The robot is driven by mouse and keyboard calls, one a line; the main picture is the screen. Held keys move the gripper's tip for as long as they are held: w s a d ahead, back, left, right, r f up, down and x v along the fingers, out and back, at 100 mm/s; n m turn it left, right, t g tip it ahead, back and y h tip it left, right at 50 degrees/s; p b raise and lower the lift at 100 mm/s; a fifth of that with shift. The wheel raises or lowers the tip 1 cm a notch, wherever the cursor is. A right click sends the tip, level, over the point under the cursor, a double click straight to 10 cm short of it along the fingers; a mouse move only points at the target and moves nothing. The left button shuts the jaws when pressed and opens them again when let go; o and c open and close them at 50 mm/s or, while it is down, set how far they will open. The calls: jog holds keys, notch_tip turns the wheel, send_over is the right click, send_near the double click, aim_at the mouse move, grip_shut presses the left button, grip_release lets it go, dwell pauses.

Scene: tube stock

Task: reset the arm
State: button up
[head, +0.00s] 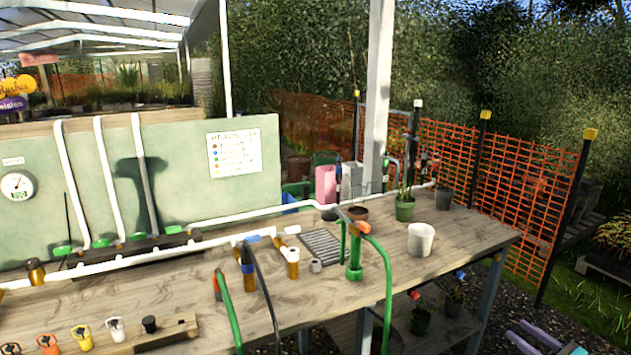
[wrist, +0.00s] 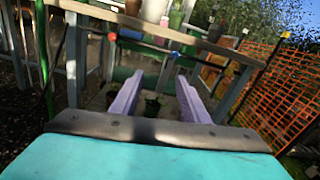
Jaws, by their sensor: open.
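My gripper (wrist: 155,98) is open and empty in the wrist view, its two purple fingers apart with nothing between them. Beyond the fingers are the table's legs and the space under the tabletop. In the head view my gripper's purple fingers (head: 548,343) show at the bottom right, in front of the table and below the level of its top. The rest of the arm is out of that view.
The wooden table (head: 455,240) carries white pipes, green hoses (head: 386,285), a white pot (head: 420,240) and a row of coloured valves (head: 83,338). Potted plants (head: 421,318) stand on the lower shelf. An orange mesh fence (head: 530,180) runs behind on the right.

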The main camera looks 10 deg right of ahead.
jog(key=w+a+f+n+g+y, duration=0.1)
jog(key=w+a+f+y, duration=0.15)
jog(key=w+a, duration=0.4)
jog(key=w+a+f+n+g+y, duration=0.1)
jog(key=w+a+f+g+y, duration=0.15)
jog(key=a, duration=0.75)
jog(key=w+a+f+n+y, duration=0.1)
jog(key=w+a+f, duration=0.35)
jog(key=a, duration=0.45)
jog(key=s+a+f+n+g+y, duration=0.1)
jog(key=a+f+n+g, duration=0.4)
jog(key=a, duration=0.8)
jog(key=s+a+f+n+g+y, duration=0.1)
jog(key=a+f+g+y, duration=0.15)
jog(key=a+f, duration=0.75)
jog(key=s+a+f+n+g+h, duration=0.2)
jog(key=s+a+f+n+g, duration=0.25)
jog(key=s+a, duration=0.55)
jog(key=s+a+f+n+g+h, duration=0.3)
jog(key=s+a+f+n+g, duration=0.15)
jog(key=s+a, duration=0.45)
jog(key=s+d+f+n+g+h, duration=0.3)
jog(key=s+d+f+n+h, duration=0.2)
jog(key=s+d+n+h, duration=0.3)
jog(key=s+d+n, duration=0.3)
jog(key=s+n, duration=0.2)
jog(key=shift+s+d+f+n, duration=0.15)
jog(key=shift+s+n, duration=0.05)
jog(key=shift+n, duration=0.2)
